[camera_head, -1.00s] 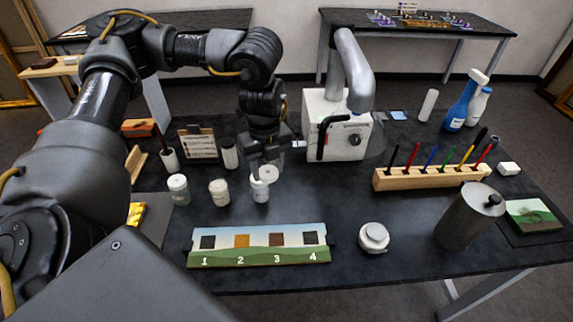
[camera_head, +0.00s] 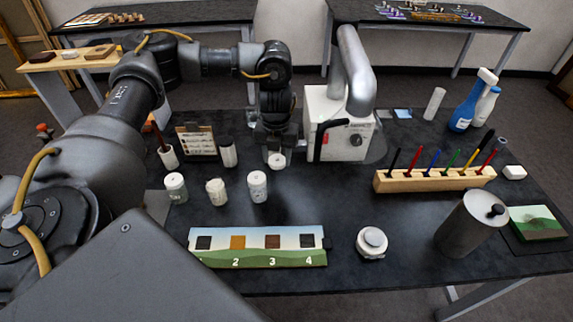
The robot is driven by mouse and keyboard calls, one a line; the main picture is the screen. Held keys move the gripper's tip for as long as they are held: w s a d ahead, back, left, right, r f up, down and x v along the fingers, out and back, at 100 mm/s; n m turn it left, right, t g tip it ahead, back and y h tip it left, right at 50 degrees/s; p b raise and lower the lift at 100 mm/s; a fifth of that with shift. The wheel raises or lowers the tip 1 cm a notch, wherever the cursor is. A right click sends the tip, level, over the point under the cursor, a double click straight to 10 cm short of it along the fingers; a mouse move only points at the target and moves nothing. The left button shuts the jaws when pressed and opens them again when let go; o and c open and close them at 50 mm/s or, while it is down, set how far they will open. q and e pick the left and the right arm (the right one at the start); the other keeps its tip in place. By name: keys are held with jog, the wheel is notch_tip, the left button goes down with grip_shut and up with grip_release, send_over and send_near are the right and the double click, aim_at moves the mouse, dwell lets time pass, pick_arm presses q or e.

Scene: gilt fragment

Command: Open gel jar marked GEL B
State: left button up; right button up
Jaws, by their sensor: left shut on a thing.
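My left gripper (camera_head: 277,146) reaches down behind the row of small jars, its fingers shut on a small white round lid (camera_head: 277,161). The lid is apart from the jars, to the upper right of the rightmost jar (camera_head: 258,188), which stands upright on the black table. Two more small pale jars, the middle one (camera_head: 217,193) and the left one (camera_head: 176,188), stand to its left. The jars' label text is too small to read, so I cannot tell which is GEL B. My right gripper is not in view.
A numbered sample board (camera_head: 258,257) lies in front of the jars. A round white-topped container (camera_head: 372,242) and a metal canister (camera_head: 467,228) stand to the right. A white extractor box (camera_head: 337,140) and a wooden marker rack (camera_head: 432,181) stand beyond. Bare table lies between jars and rack.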

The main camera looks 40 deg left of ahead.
pick_arm(q)
jog(key=p, duration=0.1)
send_over(287, 173)
notch_tip(287, 173, down, 6)
jog(key=shift+s+r, duration=0.1)
jog(key=shift+f+p, duration=0.25)
jog(key=shift+p, duration=0.15)
notch_tip(287, 173, down, 2)
jog(key=shift+f+p, duration=0.1)
jog(key=shift+p, duration=0.6)
jog(key=shift+f, duration=0.3)
jog(key=shift+f, duration=0.2)
jog(key=o, duration=1.1)
